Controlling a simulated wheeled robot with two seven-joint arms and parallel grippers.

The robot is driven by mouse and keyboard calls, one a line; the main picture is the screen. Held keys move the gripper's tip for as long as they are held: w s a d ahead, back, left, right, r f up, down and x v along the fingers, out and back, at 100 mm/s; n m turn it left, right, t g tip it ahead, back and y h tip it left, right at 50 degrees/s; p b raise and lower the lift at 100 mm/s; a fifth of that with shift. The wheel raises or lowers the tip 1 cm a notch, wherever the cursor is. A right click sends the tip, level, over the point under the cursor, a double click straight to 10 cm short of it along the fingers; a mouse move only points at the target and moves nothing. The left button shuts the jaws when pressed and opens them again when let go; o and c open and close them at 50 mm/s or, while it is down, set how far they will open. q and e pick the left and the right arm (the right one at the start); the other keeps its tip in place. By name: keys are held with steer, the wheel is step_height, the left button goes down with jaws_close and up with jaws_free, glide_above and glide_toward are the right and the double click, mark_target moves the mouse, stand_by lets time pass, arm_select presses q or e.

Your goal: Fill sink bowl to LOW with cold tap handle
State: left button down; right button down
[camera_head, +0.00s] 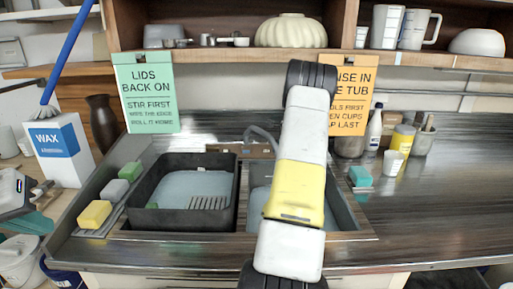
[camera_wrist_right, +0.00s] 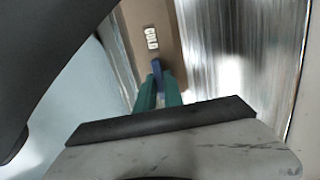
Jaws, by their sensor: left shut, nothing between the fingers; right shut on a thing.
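In the head view the sink has a right bowl (camera_head: 257,208) with a pale blue-grey inside, partly covered by my right arm. No LOW mark shows. A grey curved tap spout (camera_head: 262,137) stands behind it. In the right wrist view a COLD label (camera_wrist_right: 151,38) is on a brown panel, with the blue cold tap handle (camera_wrist_right: 157,66) just below. My right gripper (camera_wrist_right: 158,90) has its teal fingers shut on this handle; in the head view the arm hides it. My left gripper (camera_head: 35,222) is shut and empty at the far left, away from the sink.
A dark tub (camera_head: 137,212) sits in the left sink side. Yellow (camera_head: 94,214), grey and green sponges line its left edge. A teal block (camera_head: 360,176), a white cup (camera_head: 392,163) and jars stand right of the sink. The right counter is clear in front.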

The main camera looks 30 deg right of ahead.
stand_by(0.4)
steer(key=c, duration=1.5)
jaws_free()
steer(key=shift+o, duration=0.2)
steer(key=v, duration=0.7)
steer(key=shift+s+r, duration=0.25)
steer(key=shift+r, duration=0.05)
steer(key=shift+s, duration=0.1)
